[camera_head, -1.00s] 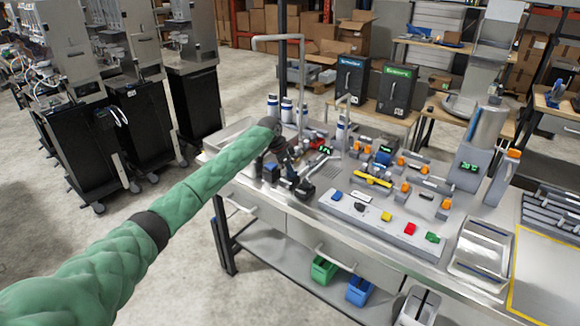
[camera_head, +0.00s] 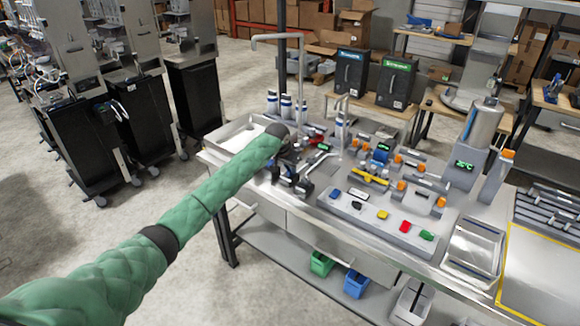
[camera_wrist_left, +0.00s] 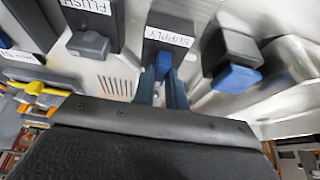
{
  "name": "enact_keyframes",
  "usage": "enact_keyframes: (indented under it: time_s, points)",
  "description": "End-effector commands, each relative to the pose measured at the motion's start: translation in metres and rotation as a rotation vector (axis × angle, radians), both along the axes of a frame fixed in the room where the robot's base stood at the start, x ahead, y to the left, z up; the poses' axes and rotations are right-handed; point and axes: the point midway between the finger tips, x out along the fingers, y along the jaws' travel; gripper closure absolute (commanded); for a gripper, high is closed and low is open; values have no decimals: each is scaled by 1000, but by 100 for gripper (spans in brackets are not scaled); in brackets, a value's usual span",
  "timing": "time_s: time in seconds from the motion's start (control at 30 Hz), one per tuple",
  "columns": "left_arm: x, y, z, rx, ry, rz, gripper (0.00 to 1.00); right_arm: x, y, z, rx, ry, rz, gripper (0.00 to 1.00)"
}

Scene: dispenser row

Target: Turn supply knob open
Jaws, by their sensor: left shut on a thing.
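In the left wrist view a dark block with a white SUPPLY label (camera_wrist_left: 168,37) stands at the top centre. Its blue knob (camera_wrist_left: 163,64) sits between the finger ends of my left gripper (camera_wrist_left: 162,88), which is shut on it. The dark gripper body covers the lower part of that view. In the head view my left gripper (camera_head: 289,165) is small and dark at the left front of the bench, among black fittings. The supply knob cannot be made out there. My right gripper does not show.
In the wrist view a FLUSH block with a grey knob (camera_wrist_left: 88,44) is to the left and another blue knob (camera_wrist_left: 235,76) to the right. The bench (camera_head: 325,215) also carries a tall bent pipe (camera_head: 300,75), a row of coloured buttons and a metal tray (camera_head: 474,250).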

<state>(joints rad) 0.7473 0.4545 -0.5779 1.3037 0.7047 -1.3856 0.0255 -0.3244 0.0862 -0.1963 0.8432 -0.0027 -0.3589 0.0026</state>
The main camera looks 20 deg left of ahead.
Motion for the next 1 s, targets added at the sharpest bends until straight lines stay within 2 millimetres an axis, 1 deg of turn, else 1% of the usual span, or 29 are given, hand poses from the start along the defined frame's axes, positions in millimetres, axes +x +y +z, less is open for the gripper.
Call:
enact_keyframes:
  time_s: [0.03, 0.47, 0.5, 0.57, 0.6, 0.87, 1.0]
  points:
    - [1, 0, 3, 0, -5, 7, 100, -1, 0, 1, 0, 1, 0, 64]
    - [2, 1, 3, -1, -5, 18, 100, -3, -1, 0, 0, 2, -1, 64]
    - [2, 1, 3, 0, -5, 17, 84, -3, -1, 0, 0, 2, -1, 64]
    - [1, 1, 3, 0, -5, 17, 73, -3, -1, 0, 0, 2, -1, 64]
    - [1, 1, 3, 0, -4, 17, 65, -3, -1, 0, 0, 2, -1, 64]
    - [1, 0, 1, 0, -2, 16, 65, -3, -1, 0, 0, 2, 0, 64]
    - [-1, 1, 6, 0, -4, 16, 65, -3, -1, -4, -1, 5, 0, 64]
